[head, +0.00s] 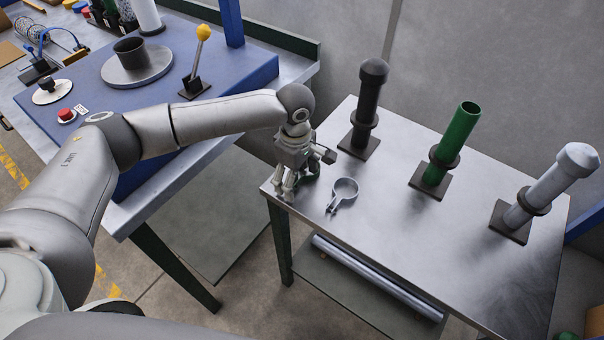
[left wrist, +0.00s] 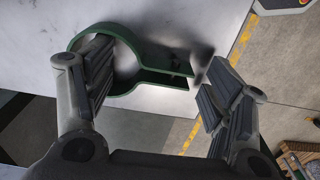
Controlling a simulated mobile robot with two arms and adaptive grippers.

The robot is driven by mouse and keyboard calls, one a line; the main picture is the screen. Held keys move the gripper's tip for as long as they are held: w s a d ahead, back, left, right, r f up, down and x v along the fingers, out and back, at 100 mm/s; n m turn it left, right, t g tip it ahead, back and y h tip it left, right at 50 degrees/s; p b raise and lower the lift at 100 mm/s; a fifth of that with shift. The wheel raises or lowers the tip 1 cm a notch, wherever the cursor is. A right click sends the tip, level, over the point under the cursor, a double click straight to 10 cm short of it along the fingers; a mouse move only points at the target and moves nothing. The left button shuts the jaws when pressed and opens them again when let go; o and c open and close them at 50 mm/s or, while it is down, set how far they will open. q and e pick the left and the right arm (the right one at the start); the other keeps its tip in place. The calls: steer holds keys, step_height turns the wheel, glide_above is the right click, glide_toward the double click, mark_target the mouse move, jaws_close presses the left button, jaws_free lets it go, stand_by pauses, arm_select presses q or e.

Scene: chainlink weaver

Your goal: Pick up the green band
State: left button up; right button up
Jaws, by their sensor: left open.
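The green band (left wrist: 126,37), an open ring with two parallel tabs, lies at the edge of the metal table in the left wrist view. My left gripper (head: 285,189) points down over the table's near left corner. In the left wrist view it (left wrist: 158,60) is open, with one finger in front of the ring and the other beyond the tab ends. Whether the fingers touch the band I cannot tell. My right gripper is not in view.
A grey band (head: 346,190) lies right of my left gripper on the metal table (head: 390,235). Black (head: 368,100), green (head: 458,140) and light grey (head: 555,185) posts stand behind and to the right. A blue workbench (head: 235,85) stands at left, beyond a gap.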

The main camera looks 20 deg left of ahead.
arm_select(q)
steer(key=c, duration=1.1)
steer(key=shift+r, duration=0.5)
steer(key=r, duration=0.3)
steer(key=shift+s, duration=0.2)
steer(key=s+a+r, duration=0.1)
steer(key=s+r, duration=0.8)
steer(key=s, duration=0.4)
steer(key=shift+s, duration=0.25)
